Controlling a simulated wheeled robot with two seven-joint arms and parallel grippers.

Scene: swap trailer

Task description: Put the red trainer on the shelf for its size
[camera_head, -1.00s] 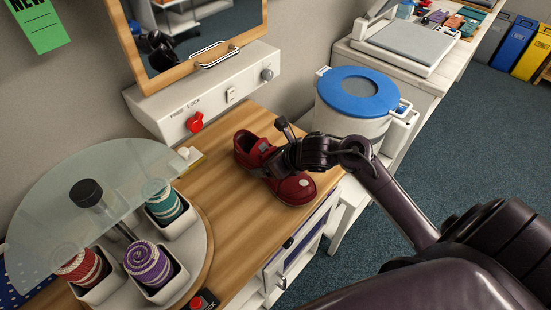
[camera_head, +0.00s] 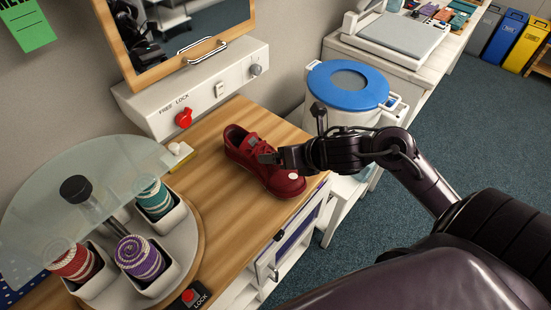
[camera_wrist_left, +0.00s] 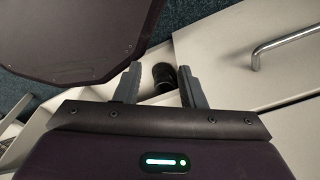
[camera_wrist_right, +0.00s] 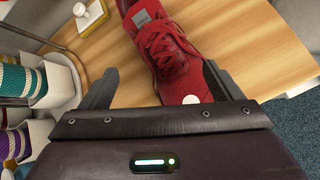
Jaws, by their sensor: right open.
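The red trainer (camera_head: 262,163) sits upright on the wooden counter top, with red laces and a pale round spot on its toe. My right gripper (camera_head: 268,158) is over the trainer in the head view. In the right wrist view the trainer (camera_wrist_right: 172,50) lies between the open fingers of the right gripper (camera_wrist_right: 165,88), nearer the right finger. I cannot tell whether a finger touches it. My left gripper (camera_wrist_left: 158,85) is open and empty in the left wrist view, facing white furniture; it does not show in the head view. No size mark is readable.
A carousel (camera_head: 195,238) with yarn-like rolls in white cups under a glass cover (camera_head: 85,190) stands left. A white unit with a red knob (camera_head: 184,118) and mirror backs the counter. A blue-lidded bin (camera_head: 348,86) stands beyond the trainer. Bare wood (camera_head: 215,200) lies left of it.

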